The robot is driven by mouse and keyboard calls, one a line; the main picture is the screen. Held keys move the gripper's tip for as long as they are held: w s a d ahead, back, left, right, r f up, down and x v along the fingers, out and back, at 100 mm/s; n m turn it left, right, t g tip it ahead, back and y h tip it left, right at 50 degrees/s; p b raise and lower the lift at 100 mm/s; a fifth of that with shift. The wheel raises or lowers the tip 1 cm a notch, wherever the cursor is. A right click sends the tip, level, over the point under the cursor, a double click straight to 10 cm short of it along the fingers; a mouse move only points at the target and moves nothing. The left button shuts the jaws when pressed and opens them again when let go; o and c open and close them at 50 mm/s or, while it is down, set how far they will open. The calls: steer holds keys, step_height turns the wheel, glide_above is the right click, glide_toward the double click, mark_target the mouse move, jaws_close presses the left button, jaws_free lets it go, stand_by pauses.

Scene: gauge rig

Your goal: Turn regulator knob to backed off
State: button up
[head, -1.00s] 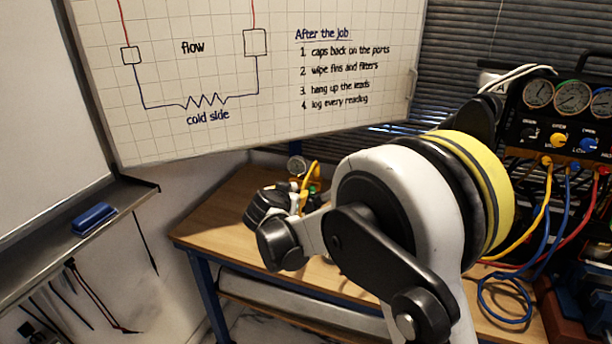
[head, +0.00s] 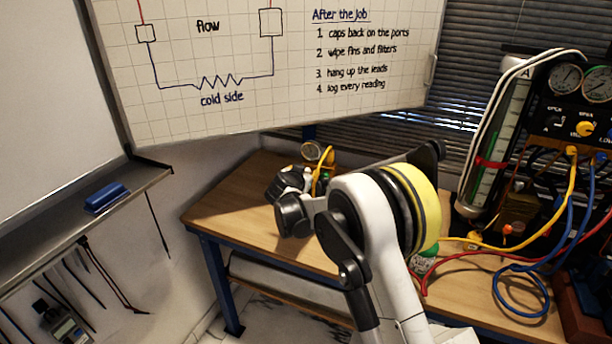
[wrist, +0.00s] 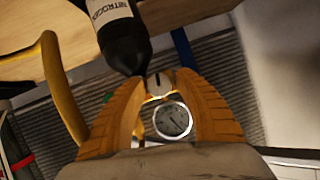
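In the wrist view the two orange fingers of my gripper (wrist: 160,82) stand apart, one on each side of a small pale and dark fitting (wrist: 158,86), which may be the regulator knob. I cannot tell whether the fingers touch it.
A yellow hose (head: 323,168) rises beside the gauge; it also shows at the left in the wrist view (wrist: 62,90). The wooden bench (head: 232,208) is bare at its left. A manifold with gauges and coloured hoses (head: 585,125) stands at the right. The whiteboard (head: 285,110) hangs behind.

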jaws_close()
